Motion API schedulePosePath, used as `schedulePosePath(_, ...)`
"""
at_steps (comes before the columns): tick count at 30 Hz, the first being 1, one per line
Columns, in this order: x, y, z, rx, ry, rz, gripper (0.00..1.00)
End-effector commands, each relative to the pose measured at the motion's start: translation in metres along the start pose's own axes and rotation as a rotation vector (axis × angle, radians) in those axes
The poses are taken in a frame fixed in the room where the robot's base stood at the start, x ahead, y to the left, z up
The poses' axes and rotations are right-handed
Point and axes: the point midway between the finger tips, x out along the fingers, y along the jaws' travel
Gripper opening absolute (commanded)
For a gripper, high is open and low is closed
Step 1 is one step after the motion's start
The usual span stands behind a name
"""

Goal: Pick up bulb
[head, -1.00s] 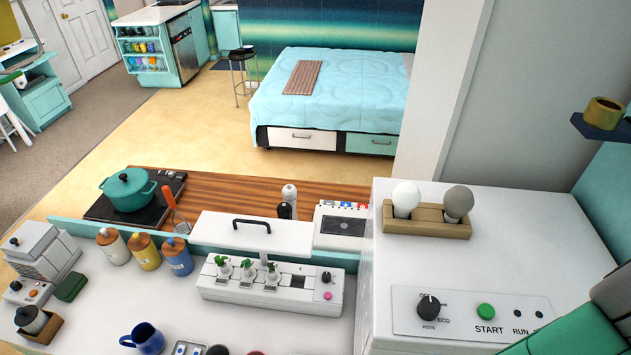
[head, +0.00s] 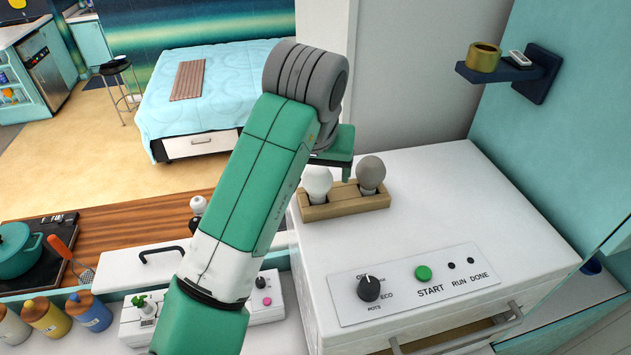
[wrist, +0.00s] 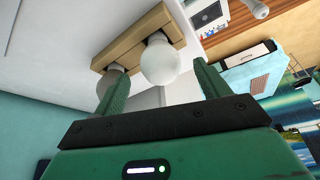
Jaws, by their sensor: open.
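A white bulb (head: 317,182) and a grey bulb (head: 371,173) stand in a wooden holder (head: 345,202) on top of the white appliance. My gripper (wrist: 160,70) is open and empty, with the white bulb (wrist: 160,62) showing between its two green fingers in the wrist view. The grey bulb (wrist: 108,80) is partly hidden behind the left finger there. In the head view my gripper is near the holder, just behind and above the bulbs, and mostly covered by my wrist. I cannot tell whether a finger touches a bulb.
The white appliance (head: 440,205) has a flat, clear top to the right of the holder, and a front panel with a knob (head: 369,288) and green button (head: 423,272). A wall shelf (head: 505,70) holds a brass-coloured ring-shaped item (head: 483,57). A bed (head: 215,95) is behind.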

Motion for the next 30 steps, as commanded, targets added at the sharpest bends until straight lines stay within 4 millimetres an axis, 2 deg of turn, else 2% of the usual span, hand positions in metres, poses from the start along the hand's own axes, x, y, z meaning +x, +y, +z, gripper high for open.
schedulePosePath(6,0.034,-0.001,0.0,-0.001,-0.002,0.001,0.75)
schedulePosePath(14,0.039,0.0,0.001,0.0,0.0,0.001,0.75)
schedulePosePath(21,0.039,0.0,0.001,0.0,0.0,0.001,0.28)
schedulePosePath(30,0.037,0.0,0.0,0.001,0.001,0.001,0.27)
